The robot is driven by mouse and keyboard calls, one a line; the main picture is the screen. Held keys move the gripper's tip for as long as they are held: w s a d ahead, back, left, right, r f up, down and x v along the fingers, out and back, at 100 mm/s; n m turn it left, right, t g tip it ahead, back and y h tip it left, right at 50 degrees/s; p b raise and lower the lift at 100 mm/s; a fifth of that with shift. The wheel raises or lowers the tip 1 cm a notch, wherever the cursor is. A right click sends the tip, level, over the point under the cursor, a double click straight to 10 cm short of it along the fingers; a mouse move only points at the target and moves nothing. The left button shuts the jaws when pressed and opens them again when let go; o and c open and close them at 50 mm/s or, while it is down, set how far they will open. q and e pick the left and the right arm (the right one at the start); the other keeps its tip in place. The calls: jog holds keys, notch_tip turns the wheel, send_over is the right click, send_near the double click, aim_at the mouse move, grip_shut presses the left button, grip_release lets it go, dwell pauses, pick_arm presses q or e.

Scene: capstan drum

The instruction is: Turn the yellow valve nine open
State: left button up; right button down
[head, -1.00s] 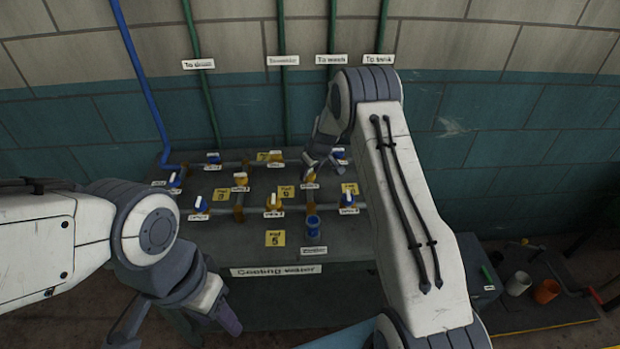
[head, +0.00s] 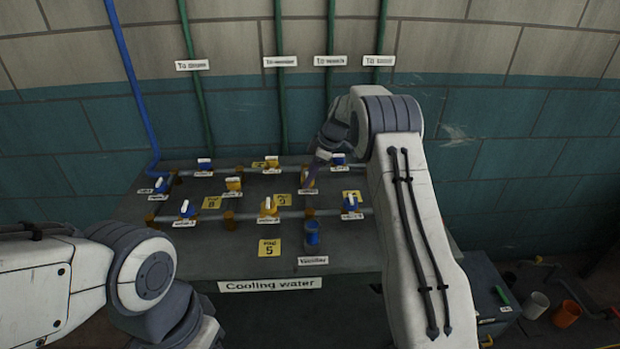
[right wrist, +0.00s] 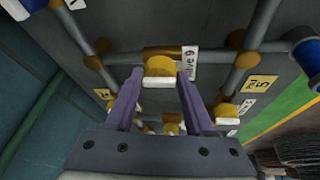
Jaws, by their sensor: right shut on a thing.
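The yellow valve nine (head: 307,180) sits on the pipework at the back right of the grey bench, partly hidden by my right gripper (head: 312,170). In the right wrist view its yellow body (right wrist: 160,66) and pale handle bar lie between the two purple fingers of my right gripper (right wrist: 160,76). That gripper is shut on the handle. The label "Valve 9" (right wrist: 189,64) shows beside the right finger. My left arm comes in at the lower left of the head view, and its gripper is below the picture.
Other yellow valves (head: 268,205) and blue valves (head: 186,209) stand close by on the pipes. The "Cooling water" sign (head: 270,285) is on the bench's front edge. The wall stands right behind.

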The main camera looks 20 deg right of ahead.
jog(key=shift+s+f+n, duration=0.1)
jog(key=shift+s+n, duration=0.05)
jog(key=shift+n, duration=0.15)
jog(key=shift+c, duration=1.5)
grip_release()
jog(key=shift+d+r, duration=0.1)
jog(key=shift+r, duration=0.25)
jog(key=b+v, duration=0.1)
jog(key=v, duration=0.9)
jog(key=shift+f, duration=0.1)
